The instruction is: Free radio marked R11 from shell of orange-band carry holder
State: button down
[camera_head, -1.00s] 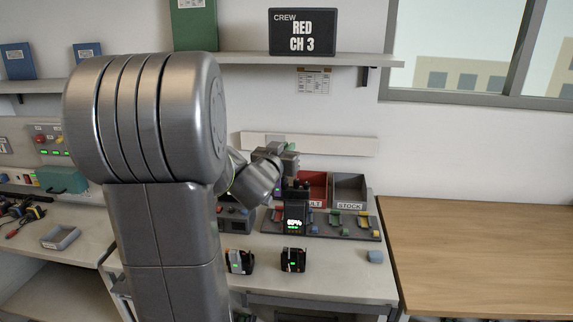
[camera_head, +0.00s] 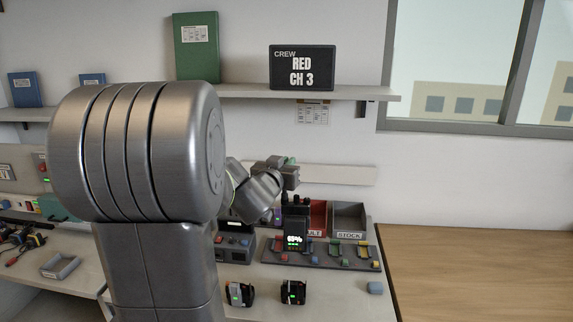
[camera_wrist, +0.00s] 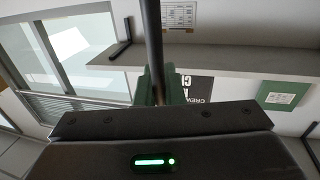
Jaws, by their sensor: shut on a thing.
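My gripper (camera_head: 291,172) is raised in front of the wall strip, above the bench. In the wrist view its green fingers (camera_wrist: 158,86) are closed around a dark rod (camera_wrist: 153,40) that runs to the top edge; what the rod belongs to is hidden. I cannot read R11 anywhere, nor tell which one is the orange-band holder.
A dark unit with a lit percentage display (camera_head: 295,240) stands on the rack behind the black units. A red bin (camera_head: 318,214) and the grey STOCK bin (camera_head: 349,217) are behind it. A blue block (camera_head: 375,288) lies at right. The wooden table (camera_head: 470,265) is clear.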

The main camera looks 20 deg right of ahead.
jog(key=shift+r+p, duration=1.4)
jog(key=shift+r, duration=0.15)
